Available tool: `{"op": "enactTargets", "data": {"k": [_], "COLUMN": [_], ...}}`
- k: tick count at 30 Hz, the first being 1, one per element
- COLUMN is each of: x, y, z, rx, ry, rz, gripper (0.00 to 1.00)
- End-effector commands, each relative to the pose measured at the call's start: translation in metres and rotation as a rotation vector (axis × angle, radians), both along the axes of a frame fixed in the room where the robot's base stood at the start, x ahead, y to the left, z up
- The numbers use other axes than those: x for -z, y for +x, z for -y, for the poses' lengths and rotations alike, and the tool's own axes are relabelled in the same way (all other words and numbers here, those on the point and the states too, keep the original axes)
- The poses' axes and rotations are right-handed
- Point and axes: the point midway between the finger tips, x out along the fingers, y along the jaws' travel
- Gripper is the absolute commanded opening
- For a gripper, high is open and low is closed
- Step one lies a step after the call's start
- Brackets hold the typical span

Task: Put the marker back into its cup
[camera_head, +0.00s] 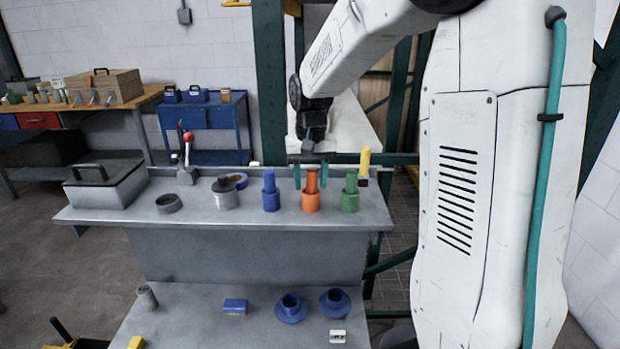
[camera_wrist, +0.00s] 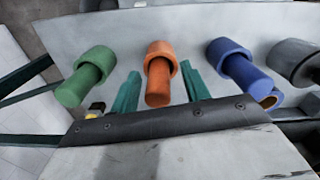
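An orange marker (camera_head: 312,180) stands upright in an orange cup (camera_head: 311,203) on the raised grey shelf. It also shows in the wrist view (camera_wrist: 158,85). My gripper (camera_head: 311,178) is open above the orange cup. Its two teal fingers lie on either side of the orange marker, with a gap on each side in the wrist view. A blue marker (camera_head: 269,182) stands in a blue cup (camera_head: 271,202) to the left. A green marker (camera_head: 351,182) stands in a green cup (camera_head: 350,202) to the right.
A yellow upright object (camera_head: 365,160) stands behind the green cup. Left along the shelf are a grey pot (camera_head: 225,197), a grey ring (camera_head: 169,204), a red-knobbed lever (camera_head: 188,150) and a grey lidded box (camera_head: 105,185). Blue flanged parts (camera_head: 291,307) lie on the lower surface.

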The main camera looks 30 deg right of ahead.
Motion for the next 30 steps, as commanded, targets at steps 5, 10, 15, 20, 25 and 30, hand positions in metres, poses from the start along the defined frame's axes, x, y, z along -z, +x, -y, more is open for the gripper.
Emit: {"op": "enactTargets", "data": {"k": [5, 10, 15, 20, 25, 30], "x": [-0.003, -0.026, -0.064, -0.094, -0.115, -0.125], "y": [0.000, 0.001, 0.001, 0.001, 0.001, -0.015], "z": [0.000, 0.000, 0.000, 0.000, 0.000, -0.010], "rx": [0.000, 0.000, 0.000, 0.000, -0.001, -0.023], "ry": [0.000, -0.001, -0.002, -0.001, -0.001, -0.002], "rz": [0.001, 0.005, 0.006, 0.004, 0.002, 0.009], "gripper": [0.46, 0.46, 0.46, 0.46, 0.46, 0.46]}}
